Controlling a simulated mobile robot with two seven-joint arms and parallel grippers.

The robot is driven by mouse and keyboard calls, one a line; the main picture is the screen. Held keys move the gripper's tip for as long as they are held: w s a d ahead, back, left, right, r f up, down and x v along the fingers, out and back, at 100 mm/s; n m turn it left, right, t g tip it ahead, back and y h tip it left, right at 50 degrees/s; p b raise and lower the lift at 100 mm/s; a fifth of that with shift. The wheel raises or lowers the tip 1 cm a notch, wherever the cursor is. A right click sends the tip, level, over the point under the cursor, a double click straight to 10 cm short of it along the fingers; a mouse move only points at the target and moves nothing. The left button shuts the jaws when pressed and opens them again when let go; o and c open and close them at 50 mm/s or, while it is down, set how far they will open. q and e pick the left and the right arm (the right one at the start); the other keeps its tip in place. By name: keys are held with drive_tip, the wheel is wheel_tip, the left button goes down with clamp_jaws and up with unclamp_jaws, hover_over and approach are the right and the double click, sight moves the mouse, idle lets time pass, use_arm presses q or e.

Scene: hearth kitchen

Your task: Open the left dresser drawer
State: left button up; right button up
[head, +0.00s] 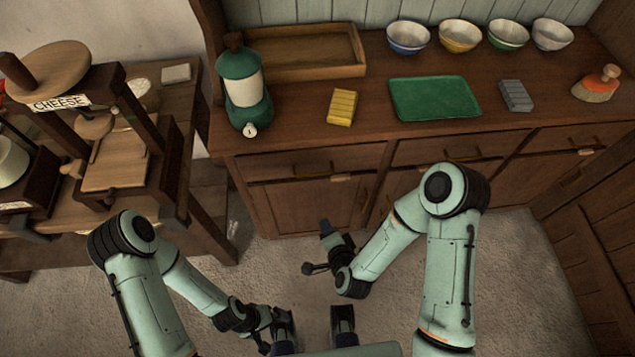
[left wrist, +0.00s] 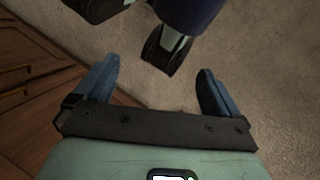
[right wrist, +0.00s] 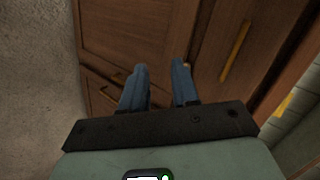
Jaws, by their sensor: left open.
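The left dresser drawer (head: 300,164) is the top-left drawer of the wooden dresser and looks shut. Its brass bar handle (head: 328,178) is on the front, below the worktop; a brass handle also shows in the right wrist view (right wrist: 235,50). My right gripper (head: 327,229) is in front of the dresser, below the drawer. In the right wrist view its blue fingers are apart, with nothing held between them. My left gripper (head: 284,335) is low over the floor near my base, away from the dresser. Its fingers are wide apart and empty in the left wrist view (left wrist: 158,85).
The worktop holds a green lantern-like canister (head: 243,92), a yellow block (head: 342,106), a green tray (head: 435,98), a grey block (head: 516,95) and several bowls. A cheese press table (head: 172,180) stands at left. Cabinet doors (head: 300,208) lie under the drawer. Carpet is clear in front.

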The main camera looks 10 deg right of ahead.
sight(319, 173)
drive_tip(key=w+r+m+t+h+b, duration=0.2)
drive_tip(key=w+r+m+t+b, duration=0.1)
drive_tip(key=r+m+t, duration=0.3)
use_arm(q)
drive_tip(key=w+a+f+n+t+y+b, duration=0.1)
drive_tip(key=w+a+f+t+b, duration=0.3)
drive_tip(key=w+f+b, duration=0.7)
drive_tip(key=shift+w+a+f+y, duration=0.4)
drive_tip(key=shift+w+a+f, duration=0.25)
drive_tip(key=shift+f, duration=1.55)
use_arm(e)
drive_tip(key=shift+n+g, duration=0.5)
drive_tip(key=shift+g, duration=0.1)
drive_tip(key=shift+a+r+x, duration=0.15)
drive_tip(key=shift+r+x, duration=0.05)
drive_tip(key=shift+x, duration=2)
drive_tip(key=shift+a+r+x, duration=0.15)
drive_tip(key=shift+r+x, duration=0.05)
drive_tip(key=shift+x, duration=2)
drive_tip(key=shift+a+r+x, duration=0.15)
drive_tip(key=shift+r+x, duration=0.05)
drive_tip(key=shift+x, duration=2)
drive_tip(key=shift+w, duration=0.1)
clamp_jaws()
